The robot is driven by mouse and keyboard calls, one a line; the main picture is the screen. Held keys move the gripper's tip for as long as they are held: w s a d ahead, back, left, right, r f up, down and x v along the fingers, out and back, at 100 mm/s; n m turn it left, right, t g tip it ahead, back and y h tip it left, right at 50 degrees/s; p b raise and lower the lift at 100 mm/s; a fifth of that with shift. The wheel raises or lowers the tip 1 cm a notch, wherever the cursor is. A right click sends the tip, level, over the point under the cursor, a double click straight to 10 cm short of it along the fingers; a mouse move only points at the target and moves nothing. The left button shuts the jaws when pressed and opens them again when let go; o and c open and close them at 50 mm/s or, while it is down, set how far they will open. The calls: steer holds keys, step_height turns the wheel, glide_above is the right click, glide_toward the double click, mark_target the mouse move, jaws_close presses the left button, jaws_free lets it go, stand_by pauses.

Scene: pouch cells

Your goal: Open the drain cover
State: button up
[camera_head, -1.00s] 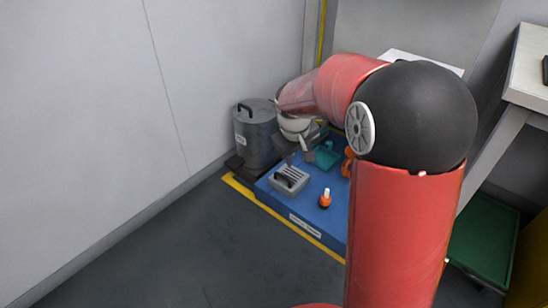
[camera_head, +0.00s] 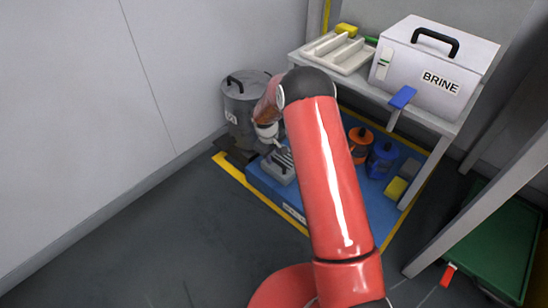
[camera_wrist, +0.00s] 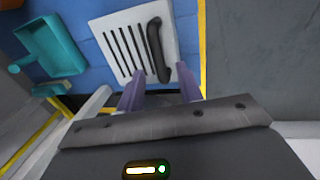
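The drain cover (camera_head: 279,169) is a light grey slatted plate with a black bar handle, lying flat on the blue platform. In the wrist view the drain cover (camera_wrist: 119,38) is at top centre, with its black handle (camera_wrist: 155,45) along its right side. My gripper (camera_wrist: 161,70) is open, its two purple fingers apart. The near end of the handle shows between the fingertips; I cannot tell whether they reach down around it. In the head view my wrist (camera_head: 268,133) is just above the cover and partly hides it.
A grey lidded bin (camera_head: 241,105) stands close left of my wrist. A table with a white BRINE box (camera_head: 432,65) and a divided tray (camera_head: 340,52) is behind. Orange (camera_head: 360,143) and blue (camera_head: 382,158) containers stand on the platform. A teal scoop (camera_wrist: 52,45) lies left of the cover.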

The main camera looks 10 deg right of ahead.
steer(key=shift+w+d+f, duration=0.1)
steer(key=shift+d+f, duration=0.05)
steer(key=shift+f, duration=0.95)
steer(key=shift+c, duration=0.2)
jaws_close()
